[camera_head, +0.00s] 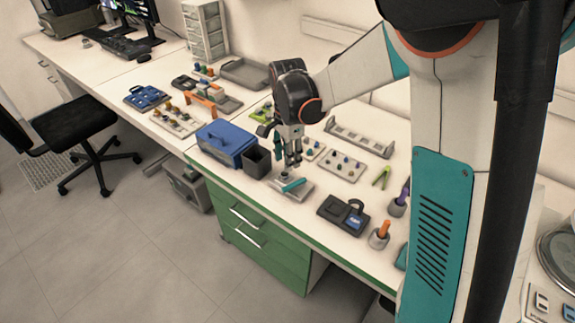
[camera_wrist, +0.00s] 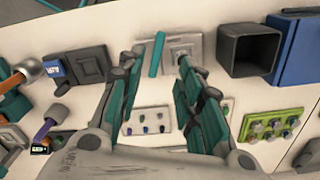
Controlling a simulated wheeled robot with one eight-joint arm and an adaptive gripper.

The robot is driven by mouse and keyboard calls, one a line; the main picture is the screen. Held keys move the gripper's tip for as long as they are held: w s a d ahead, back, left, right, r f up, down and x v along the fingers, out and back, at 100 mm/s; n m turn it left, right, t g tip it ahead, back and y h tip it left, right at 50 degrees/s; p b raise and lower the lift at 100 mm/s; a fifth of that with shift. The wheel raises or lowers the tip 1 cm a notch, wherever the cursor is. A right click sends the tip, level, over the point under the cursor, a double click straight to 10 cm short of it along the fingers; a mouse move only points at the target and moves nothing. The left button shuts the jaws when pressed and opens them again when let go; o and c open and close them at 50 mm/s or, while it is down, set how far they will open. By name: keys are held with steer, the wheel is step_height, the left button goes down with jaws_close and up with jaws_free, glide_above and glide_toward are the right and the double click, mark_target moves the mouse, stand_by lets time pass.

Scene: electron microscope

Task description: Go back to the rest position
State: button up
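My gripper (camera_head: 289,162) hangs from my arm over the white bench, above a grey plate (camera_head: 304,193) with a teal rod (camera_head: 293,185) on it. In the wrist view my gripper (camera_wrist: 160,55) has its two fingers spread, with nothing held between them. The teal rod (camera_wrist: 157,54) shows between and beyond the fingertips, on or beside the grey plate (camera_wrist: 185,45). The fingertips look apart from the rod, though the exact height is hard to tell.
A blue box (camera_head: 226,143) and dark open bin (camera_head: 257,160) stand left of my gripper. A sample tray (camera_head: 342,166), grey rack (camera_head: 358,137), green tweezers (camera_head: 381,177), black case (camera_head: 343,215) and holders with an orange-handled tool (camera_head: 380,236) and purple-handled tool (camera_head: 399,204) lie right.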

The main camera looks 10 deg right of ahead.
steer(key=shift+r, duration=0.25)
stand_by(0.3)
steer(key=s+d+r+n+t, duration=0.3)
steer(key=s+r+n, duration=0.3)
steer(key=s+r, duration=0.45)
steer(key=s+d+r+n+t, duration=0.1)
steer(key=s+n+t, duration=0.1)
steer(key=s+n, duration=0.2)
steer(key=s+d+r+n+t, duration=0.1)
steer(key=s+n, duration=0.3)
steer(key=s, duration=0.4)
steer(key=shift+s+d+r+t, duration=0.15)
steer(key=shift+d+r+t, duration=0.15)
steer(key=shift+t, duration=0.3)
